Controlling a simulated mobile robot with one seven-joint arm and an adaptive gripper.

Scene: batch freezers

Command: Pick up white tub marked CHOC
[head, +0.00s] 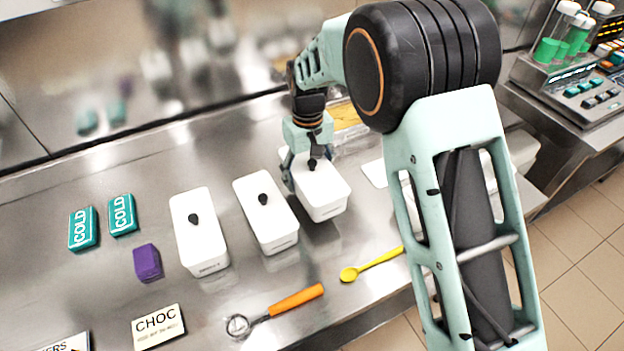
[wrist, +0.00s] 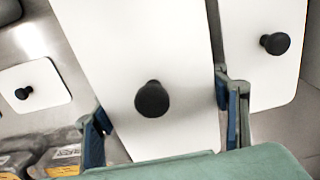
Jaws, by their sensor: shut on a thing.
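Three white tubs with black-knobbed lids stand in a row in the head view: a left tub (head: 200,240), a middle tub (head: 267,222) and a right tub (head: 325,197). Dark marks on their front ends are too small to read, so I cannot tell which says CHOC. My gripper (head: 306,165) is shut on the right tub from above. In the wrist view my gripper's fingers (wrist: 165,122) sit on both sides of this held tub (wrist: 150,45), with its knob between them. I cannot tell if it is clear of the counter.
A CHOC card (head: 158,327) stands at the front left of the steel counter. Teal COLD packs (head: 102,222), a purple block (head: 147,262), an orange-handled tool (head: 285,304) and a yellow spoon (head: 372,264) lie around. A neighbouring tub (wrist: 262,75) is close beside one finger.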

